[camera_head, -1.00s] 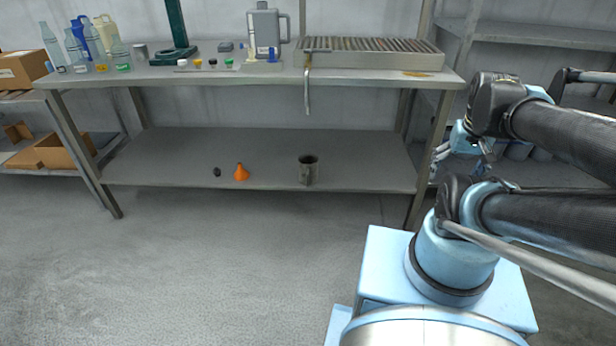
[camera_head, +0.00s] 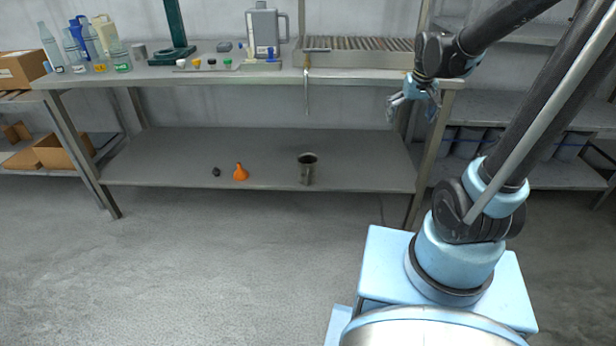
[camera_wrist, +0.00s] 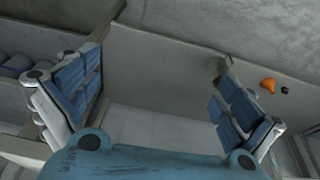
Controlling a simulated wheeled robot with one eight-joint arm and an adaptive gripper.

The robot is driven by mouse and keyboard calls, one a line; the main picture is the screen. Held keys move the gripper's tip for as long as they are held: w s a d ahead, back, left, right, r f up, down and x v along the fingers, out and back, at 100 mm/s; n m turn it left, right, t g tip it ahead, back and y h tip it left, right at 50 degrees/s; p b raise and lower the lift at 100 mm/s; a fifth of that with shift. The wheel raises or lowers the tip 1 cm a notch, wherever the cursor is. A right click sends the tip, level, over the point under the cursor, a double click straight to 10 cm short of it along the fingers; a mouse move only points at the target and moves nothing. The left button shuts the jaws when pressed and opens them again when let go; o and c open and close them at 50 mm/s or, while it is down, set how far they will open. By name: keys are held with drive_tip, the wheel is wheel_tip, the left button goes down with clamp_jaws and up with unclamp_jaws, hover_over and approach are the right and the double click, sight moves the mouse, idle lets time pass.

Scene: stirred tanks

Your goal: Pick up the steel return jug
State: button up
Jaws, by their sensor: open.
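The steel return jug (camera_head: 307,170) is a small grey metal vessel with an open top. It stands upright on the lower shelf of the bench in the head view, right of the middle. In the wrist view I cannot make it out clearly; a finger may hide most of it. My gripper (camera_head: 409,104) is open and empty, near the right end of the bench, above and to the right of the jug. In the wrist view my gripper (camera_wrist: 155,75) has its two blue-padded fingers wide apart with nothing between them.
An orange funnel (camera_head: 241,173) and a small dark object (camera_head: 216,172) lie on the same shelf (camera_head: 165,160), left of the jug. The benchtop (camera_head: 220,76) overhangs the shelf and carries bottles, a grey jug (camera_head: 264,34) and a slatted rack (camera_head: 362,50). A bench leg (camera_head: 428,165) stands at the right.

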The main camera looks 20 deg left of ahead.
drive_tip(key=w+a+f+n, duration=0.1)
drive_tip(key=w+a+f, duration=0.3)
drive_tip(key=w+a, duration=0.5)
drive_tip(key=n+y, duration=0.2)
drive_tip(key=n, duration=0.1)
approach(308, 162)
drive_tip(key=s+f, duration=0.2)
drive_tip(key=f, duration=0.1)
drive_tip(key=s+f, duration=0.1)
drive_tip(key=f, duration=0.1)
drive_tip(key=shift+a, duration=0.25)
drive_tip(key=shift+c, duration=0.2)
drive_tip(key=c, duration=2)
drive_tip(key=shift+c, duration=0.2)
